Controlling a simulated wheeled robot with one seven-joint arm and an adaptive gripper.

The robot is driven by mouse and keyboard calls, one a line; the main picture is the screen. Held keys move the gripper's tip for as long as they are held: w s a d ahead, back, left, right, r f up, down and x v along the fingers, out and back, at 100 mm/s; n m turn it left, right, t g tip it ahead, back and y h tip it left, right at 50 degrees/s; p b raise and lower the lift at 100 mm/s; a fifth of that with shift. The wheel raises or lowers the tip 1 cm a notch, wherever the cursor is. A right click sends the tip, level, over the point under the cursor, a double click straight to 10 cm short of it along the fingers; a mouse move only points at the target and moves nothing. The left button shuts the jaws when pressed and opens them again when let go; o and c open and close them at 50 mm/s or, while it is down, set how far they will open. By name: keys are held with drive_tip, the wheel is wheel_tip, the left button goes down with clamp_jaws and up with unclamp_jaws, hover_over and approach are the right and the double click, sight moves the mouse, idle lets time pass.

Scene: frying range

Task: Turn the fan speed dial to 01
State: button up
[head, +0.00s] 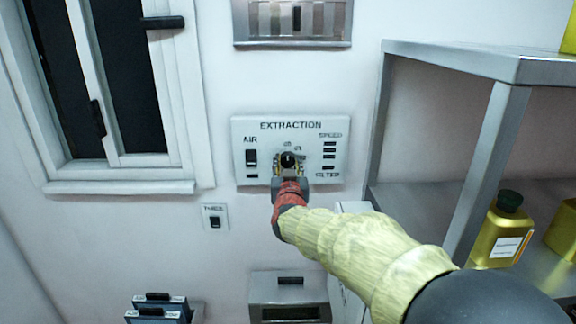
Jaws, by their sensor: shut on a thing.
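The white EXTRACTION panel (326,141) is fixed to the wall in the middle of the head view. The fan speed dial (289,160) is a dark round knob at the panel's centre, with a light mark near its top. Small numerals stand above it, too small to read surely. My gripper (288,168) reaches up from below and is shut on the dial, with a finger on each side. The gripper and its red wrist hide the lower part of the dial and the panel below it.
A metal shelf (460,60) with a yellow bottle (503,230) stands at right. A window (190,100) is at left. A FUSE-like labelled switch (215,217) and a grey box (290,290) are below.

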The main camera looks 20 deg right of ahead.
drive_tip(key=shift+m+b, duration=0.3)
drive_tip(key=shift+b, duration=0.2)
drive_tip(key=m+b, duration=0.1)
drive_tip(key=b, duration=0.1)
drive_tip(key=m+b, duration=0.1)
drive_tip(key=m, duration=0.1)
drive_tip(key=shift+f+m+b, duration=0.2)
drive_tip(key=shift+m+b, duration=0.1)
drive_tip(key=shift+b, duration=0.1)
drive_tip(key=shift+r+m+b, duration=0.15)
drive_tip(key=shift+m+b, duration=1.55)
drive_tip(key=shift+m, duration=0.5)
drive_tip(key=o, duration=1.2)
drive_tip(key=v, duration=1.2)
drive_tip(key=shift+w, duration=0.1)
